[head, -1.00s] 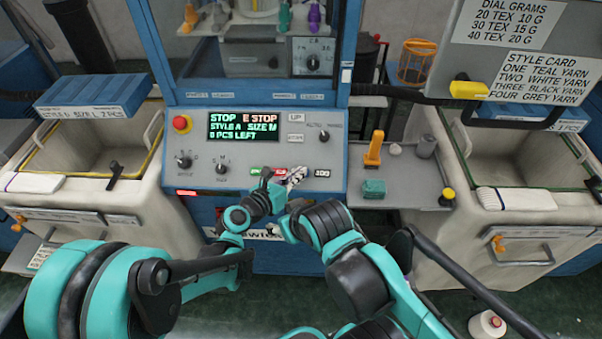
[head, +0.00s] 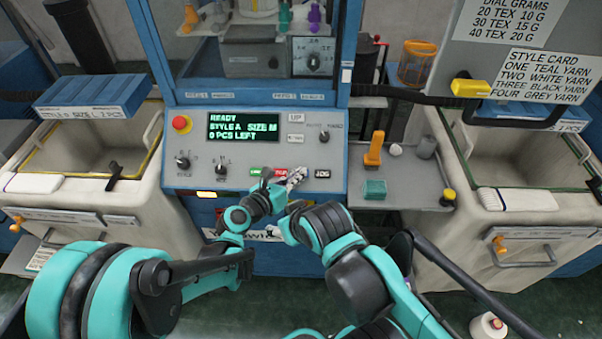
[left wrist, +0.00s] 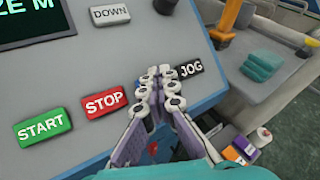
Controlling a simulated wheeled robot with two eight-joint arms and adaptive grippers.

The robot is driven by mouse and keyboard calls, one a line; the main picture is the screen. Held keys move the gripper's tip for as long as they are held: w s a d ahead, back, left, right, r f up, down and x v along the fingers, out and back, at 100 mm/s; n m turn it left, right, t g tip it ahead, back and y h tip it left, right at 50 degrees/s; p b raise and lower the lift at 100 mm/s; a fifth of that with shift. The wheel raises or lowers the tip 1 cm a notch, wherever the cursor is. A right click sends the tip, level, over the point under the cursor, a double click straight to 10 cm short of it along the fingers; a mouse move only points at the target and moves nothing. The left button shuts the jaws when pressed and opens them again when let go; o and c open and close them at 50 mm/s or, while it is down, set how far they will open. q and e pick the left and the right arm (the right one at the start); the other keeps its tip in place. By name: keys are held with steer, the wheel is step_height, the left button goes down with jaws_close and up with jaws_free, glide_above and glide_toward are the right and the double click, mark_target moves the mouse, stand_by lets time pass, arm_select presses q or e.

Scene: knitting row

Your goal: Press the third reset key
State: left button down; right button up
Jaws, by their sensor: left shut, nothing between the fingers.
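The control panel (head: 345,155) carries a row of keys: green START (left wrist: 43,127), red STOP (left wrist: 105,102) and black JOG (left wrist: 190,70). My left gripper (head: 297,177) is shut and empty, its fingertips at the panel between STOP and JOG. The screen (head: 243,127) reads READY, STYLE A, SIZE M. My right gripper is not in view.
A red emergency button (head: 181,124) and black knobs (head: 183,161) sit on the panel's left. The grey DOWN key (left wrist: 109,14) lies above the row. Bins flank the machine.

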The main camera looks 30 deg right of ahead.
arm_select(q)
steer(key=shift+r, duration=0.15)
steer(key=shift+s+a+r+p, duration=0.25)
steer(key=shift+s+r+p, duration=0.1)
steer(key=shift+s+r, duration=0.1)
steer(key=s+r+p, duration=0.1)
steer(key=s+a+r, duration=0.1)
steer(key=r+p, duration=0.1)
steer(key=r, duration=0.1)
steer(key=shift+s+a+p, duration=0.3)
steer(key=shift+s+p, duration=0.05)
steer(key=shift+s, duration=0.05)
stand_by(0.8)
steer(key=shift+a, duration=0.1)
